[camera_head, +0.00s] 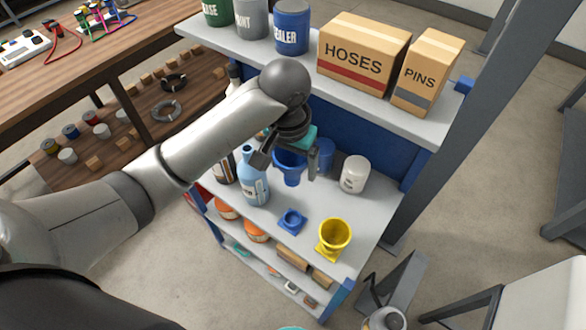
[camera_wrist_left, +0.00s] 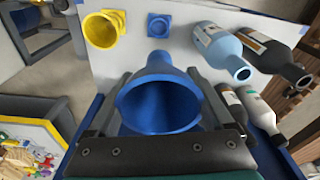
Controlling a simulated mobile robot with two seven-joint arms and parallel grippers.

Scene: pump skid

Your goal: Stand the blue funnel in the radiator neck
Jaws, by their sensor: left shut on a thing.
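The blue funnel (camera_head: 290,168) is in my left gripper (camera_head: 288,160), above the middle shelf of the blue-and-grey rack. In the left wrist view, the funnel's wide mouth (camera_wrist_left: 158,105) faces the camera, its narrow end points away towards the shelf, and the two fingers lie on either side of it. In the head view, my wrist and fingers hide part of the funnel. An empty blue square holder (camera_head: 291,221) sits on the shelf below; it also shows in the left wrist view (camera_wrist_left: 159,26). I cannot make out the radiator neck. My right gripper is not in view.
A yellow funnel (camera_head: 334,234) stands in a yellow holder at the shelf's front right. A light blue bottle (camera_head: 254,181) and a white container (camera_head: 354,175) flank the gripper. Above are cardboard boxes (camera_head: 363,54) and cans.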

